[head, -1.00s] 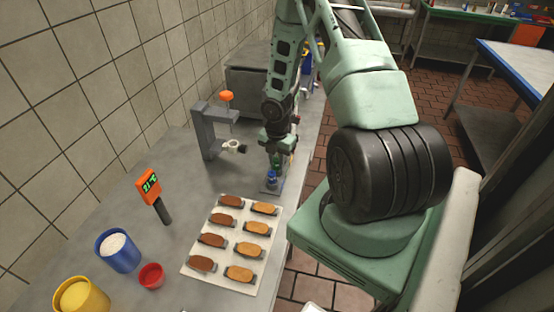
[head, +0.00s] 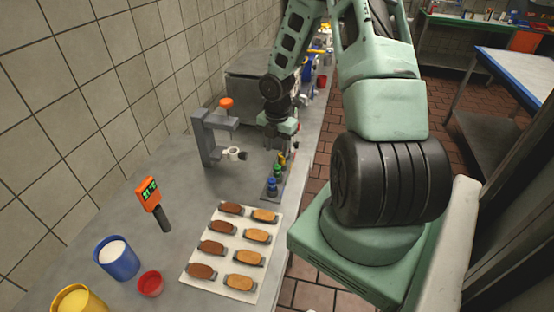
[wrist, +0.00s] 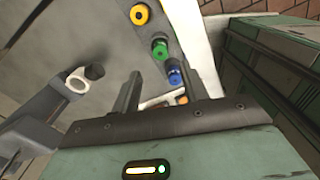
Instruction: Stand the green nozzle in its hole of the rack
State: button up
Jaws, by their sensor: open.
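The rack (head: 268,196) is a narrow grey bar near the counter's right edge. The green nozzle (head: 277,170) stands upright in it, between a blue nozzle (head: 272,184) and a yellow nozzle (head: 282,158). The wrist view also shows the green nozzle (wrist: 159,49) in line with the yellow (wrist: 139,14) and the blue (wrist: 174,77). How deep it sits I cannot tell. My gripper (wrist: 163,64) is open and empty, its fingers apart from the green nozzle. In the head view it is above the rack's far end, its fingertips partly hidden.
A grey stand (head: 208,140) with an orange knob and a white ring holder is left of the rack. An orange thermometer (head: 150,194), a blue tub (head: 117,260) and a red cup (head: 151,284) stand at the left.

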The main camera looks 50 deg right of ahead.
jog(key=a+r+m, duration=0.2)
jog(key=a+r, duration=0.3)
jog(key=a, duration=0.4)
jog(key=s+a+r+m, duration=0.1)
jog(key=a+r+m, duration=0.1)
jog(key=a+r, duration=0.5)
jog(key=a+r+m, duration=0.2)
jog(key=a, duration=0.8)
jog(key=s+a+r+m, duration=0.3)
jog(key=s+a, duration=0.4)
jog(key=s, duration=0.1)
jog(key=s+a+r+m, duration=0.3)
jog(key=s+a, duration=0.4)
jog(key=s, duration=0.1)
jog(key=shift+a+y, duration=0.3)
jog(key=shift+a, duration=0.05)
notch_tip(320, 180, down, 8)
jog(key=b, duration=0.7)
jog(key=shift+r, duration=0.25)
